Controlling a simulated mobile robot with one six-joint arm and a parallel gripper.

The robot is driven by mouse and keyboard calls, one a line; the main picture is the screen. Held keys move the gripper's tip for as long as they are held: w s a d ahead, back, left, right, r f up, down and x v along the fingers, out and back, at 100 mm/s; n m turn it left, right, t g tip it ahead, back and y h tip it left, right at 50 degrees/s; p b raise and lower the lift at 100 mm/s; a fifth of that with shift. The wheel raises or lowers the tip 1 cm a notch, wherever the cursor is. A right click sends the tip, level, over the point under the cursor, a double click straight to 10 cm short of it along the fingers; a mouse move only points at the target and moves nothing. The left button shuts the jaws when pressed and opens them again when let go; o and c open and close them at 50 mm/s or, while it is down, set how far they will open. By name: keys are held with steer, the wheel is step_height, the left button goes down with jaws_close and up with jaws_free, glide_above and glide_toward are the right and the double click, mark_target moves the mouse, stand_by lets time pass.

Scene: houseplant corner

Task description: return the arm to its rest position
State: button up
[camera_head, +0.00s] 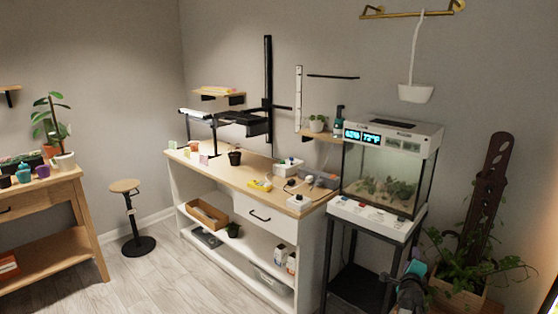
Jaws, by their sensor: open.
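In the head view, a dark, rounded arm joint with a teal cap shows at the bottom edge, right of centre. It looks like part of my own arm. It stands in front of the black stand under the terrarium and beside the plant box. I can make out no gripper fingers, and the rest of the arm is outside the picture.
A white workbench (240,180) carries small pots and gadgets. The glass terrarium (385,175) stands on a black stand (355,277). A planter box (458,297) is at right, a stool (125,186) at left. The floor (165,275) in front is clear.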

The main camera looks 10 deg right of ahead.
steer(key=w+a+f+n+g+y, duration=0.1)
steer(key=a+f+n+y, duration=0.3)
steer(key=a+f, duration=0.95)
steer(key=w+a+f+n+g+y, duration=0.15)
steer(key=a+f+n+y, duration=0.25)
steer(key=a+f, duration=0.95)
steer(key=s+a+f+n+g+y, duration=0.1)
steer(key=s+a+f+n, duration=0.15)
steer(key=a, duration=0.35)
steer(key=s+a+f+n+g+y, duration=0.1)
steer(key=s+a+f+g, duration=0.1)
steer(key=s+a, duration=0.3)
steer(key=s+a+f+n+g, duration=0.2)
steer(key=s+a+f+n, duration=0.15)
steer(key=s, duration=0.25)
steer(key=s+a+f+n+g+y+p, duration=0.1)
steer(key=s+a+f+n+g, duration=0.1)
steer(key=s+a+f, duration=0.3)
steer(key=s+a+f+n+g, duration=0.2)
steer(key=s+a+n, duration=0.1)
steer(key=s, duration=0.4)
steer(key=s+d+r+n+g+h, duration=0.1)
steer(key=s+n+g, duration=0.5)
steer(key=s, duration=0.9)
steer(key=shift+s+d+r+n, duration=0.25)
steer(key=shift+d+n, duration=0.3)
steer(key=shift+n, duration=0.65)
steer(key=shift+g, duration=0.25)
